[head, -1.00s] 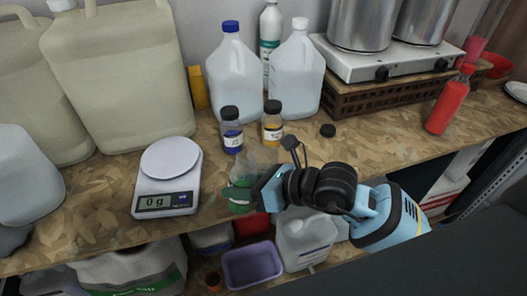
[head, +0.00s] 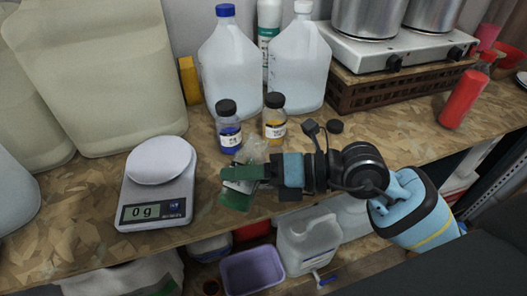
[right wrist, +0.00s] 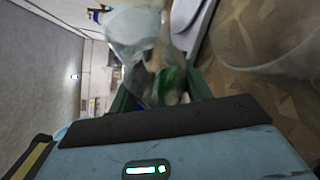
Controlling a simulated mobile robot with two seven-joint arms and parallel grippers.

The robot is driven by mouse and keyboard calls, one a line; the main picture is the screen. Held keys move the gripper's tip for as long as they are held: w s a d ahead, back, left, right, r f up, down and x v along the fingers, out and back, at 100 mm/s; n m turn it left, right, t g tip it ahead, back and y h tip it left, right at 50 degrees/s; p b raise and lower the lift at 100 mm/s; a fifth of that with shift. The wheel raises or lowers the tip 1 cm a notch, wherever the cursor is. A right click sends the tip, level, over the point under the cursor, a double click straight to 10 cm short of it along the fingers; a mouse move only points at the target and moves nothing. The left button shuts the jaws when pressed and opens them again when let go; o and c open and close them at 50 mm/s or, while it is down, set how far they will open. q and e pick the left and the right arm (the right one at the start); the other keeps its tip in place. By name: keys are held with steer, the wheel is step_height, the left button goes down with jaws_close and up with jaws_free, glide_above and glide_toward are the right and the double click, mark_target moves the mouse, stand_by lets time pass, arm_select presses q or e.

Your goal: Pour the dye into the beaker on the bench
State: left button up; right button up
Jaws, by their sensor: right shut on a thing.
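My right gripper (head: 238,188) has dark green fingers and is shut on a small clear bottle with a white label (head: 240,186), low over the bench's front part. In the right wrist view the bottle (right wrist: 170,82) shows dark green dye between the fingers; its mouth is not clear. A clear, crumpled-looking vessel (head: 256,150), perhaps the beaker, shows just behind the gripper, partly hidden. A pale clear shape (right wrist: 133,32) beyond the fingers in the right wrist view may be the same vessel. I cannot tell whether dye is flowing. My left gripper is not in view.
Blue (head: 228,135) and yellow (head: 274,125) capped bottles stand close behind. A loose black cap (head: 335,126) lies to the right. A scale (head: 158,195) reading 0 g is on the left. Large jugs (head: 232,75) line the back. A red bottle (head: 462,100) stands at right.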

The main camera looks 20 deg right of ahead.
steer(key=shift+a+f+m+y+b, duration=0.1)
steer(key=shift+f+m+y+b, duration=0.4)
steer(key=shift+m+b, duration=0.35)
steer(key=shift+s+m+b, duration=0.1)
steer(key=shift+m+b, duration=0.25)
steer(key=shift+r+m+p, duration=0.3)
steer(key=shift+r+p, duration=0.05)
steer(key=shift+r, duration=0.25)
steer(key=shift+w+d+f+y, duration=0.1)
steer(key=shift+w+d+y, duration=0.1)
steer(key=shift+w+y, duration=0.1)
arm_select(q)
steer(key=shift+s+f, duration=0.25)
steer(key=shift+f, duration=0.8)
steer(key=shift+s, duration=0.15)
arm_select(e)
steer(key=shift+m, duration=0.4)
steer(key=shift+d+r+p, duration=0.1)
steer(key=shift+r+p, duration=0.2)
steer(key=shift+p, duration=0.15)
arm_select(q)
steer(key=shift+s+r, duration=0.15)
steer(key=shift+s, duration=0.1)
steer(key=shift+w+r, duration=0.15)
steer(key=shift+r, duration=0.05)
arm_select(e)
steer(key=shift+r+m, duration=0.1)
steer(key=shift+m, duration=0.2)
